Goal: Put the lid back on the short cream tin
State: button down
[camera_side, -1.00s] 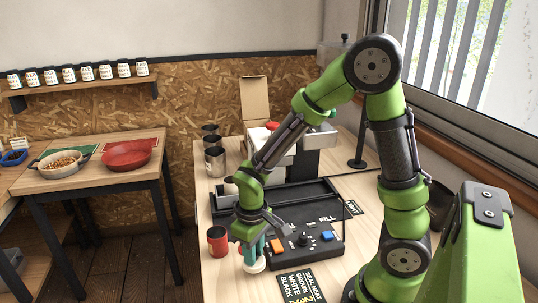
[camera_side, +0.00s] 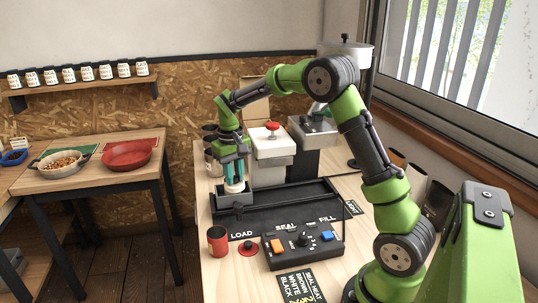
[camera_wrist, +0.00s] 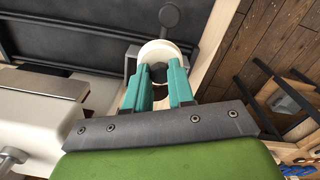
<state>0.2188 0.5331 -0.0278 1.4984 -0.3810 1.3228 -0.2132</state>
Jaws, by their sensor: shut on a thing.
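My gripper (camera_side: 234,179) points down over the grey holder (camera_side: 236,200) at the left end of the black tray. It is shut on the dark knob of a round cream lid (camera_wrist: 163,48), seen from above in the wrist view between the teal fingers (camera_wrist: 178,82). In the side view, the short cream tin (camera_side: 235,188) shows as a pale shape in the holder just under the fingertips. The lid is at the tin's top. I cannot tell whether it is seated or slightly above.
A red tin (camera_side: 217,242) and a red lid with a dark knob (camera_side: 248,248) are at the front left. The control box (camera_side: 304,245) is to their right. Dark metal cups (camera_side: 213,160) stand behind the gripper, and a white machine with a red knob (camera_side: 272,146) stands to its right.

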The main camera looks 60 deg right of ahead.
jog(key=shift+w+d+r+m, duration=0.7)
jog(key=shift+w+d+r, duration=1.4)
jog(key=shift+f, duration=2.95)
jog(key=shift+f, duration=0.15)
jog(key=c, duration=0.9)
grip_release()
jog(key=shift+o, duration=0.6)
jog(key=o, duration=0.4)
